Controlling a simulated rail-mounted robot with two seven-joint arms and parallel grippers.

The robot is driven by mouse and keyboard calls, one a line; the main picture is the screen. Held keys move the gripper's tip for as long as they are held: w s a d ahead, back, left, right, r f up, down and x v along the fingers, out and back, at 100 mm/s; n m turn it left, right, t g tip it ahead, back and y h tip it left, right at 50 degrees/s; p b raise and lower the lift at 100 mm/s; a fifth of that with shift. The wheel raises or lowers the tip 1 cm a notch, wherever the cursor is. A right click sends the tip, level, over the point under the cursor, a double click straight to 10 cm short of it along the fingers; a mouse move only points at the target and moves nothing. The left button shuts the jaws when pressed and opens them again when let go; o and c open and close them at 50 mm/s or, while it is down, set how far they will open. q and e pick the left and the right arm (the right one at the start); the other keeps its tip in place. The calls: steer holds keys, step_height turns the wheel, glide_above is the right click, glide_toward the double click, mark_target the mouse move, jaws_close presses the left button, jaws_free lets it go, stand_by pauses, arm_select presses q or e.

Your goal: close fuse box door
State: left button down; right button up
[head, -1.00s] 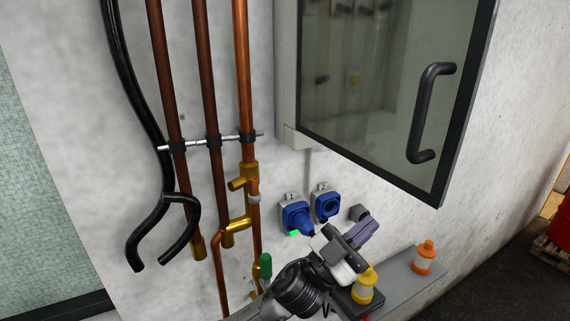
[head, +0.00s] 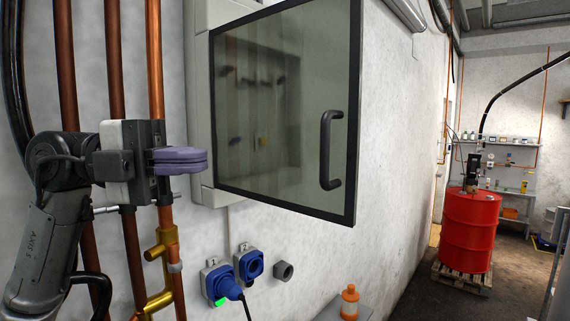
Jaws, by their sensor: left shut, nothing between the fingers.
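The fuse box door (head: 285,110) is a dark-framed glass panel with a black bar handle (head: 330,150) near its right edge. It stands open, swung out from the pale grey fuse box (head: 200,110) on the wall. My left gripper (head: 203,161) has purple fingers, shut and empty. It is left of the door, in front of the copper pipes and near the box's left side. The gap between fingers and box is hard to judge. The box's inside is only dimly visible through the glass. My right gripper is not in view.
Copper pipes (head: 155,60) run down the wall at left. Blue sockets (head: 250,263), one with a blue plug (head: 231,287), sit below the box. An orange bottle (head: 349,302) stands on a low ledge. A red drum (head: 468,230) stands on a pallet at right; floor shows beyond.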

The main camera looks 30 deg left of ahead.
mark_target(300, 157)
arm_select(q)
steer(key=shift+w+a+p+x, duration=0.15)
steer(key=shift+w+p+x, duration=0.55)
steer(key=shift+x, duration=1.35)
steer(key=shift+w+a+p+x, duration=0.25)
steer(key=shift+p+x, duration=0.85)
steer(key=shift+x, duration=1)
steer(key=shift+w+a+p+x, duration=0.1)
steer(key=shift+w+p+x, duration=0.6)
steer(key=shift+x, duration=1.35)
steer(key=shift+s+d+f, duration=0.1)
steer(key=shift+s, duration=0.1)
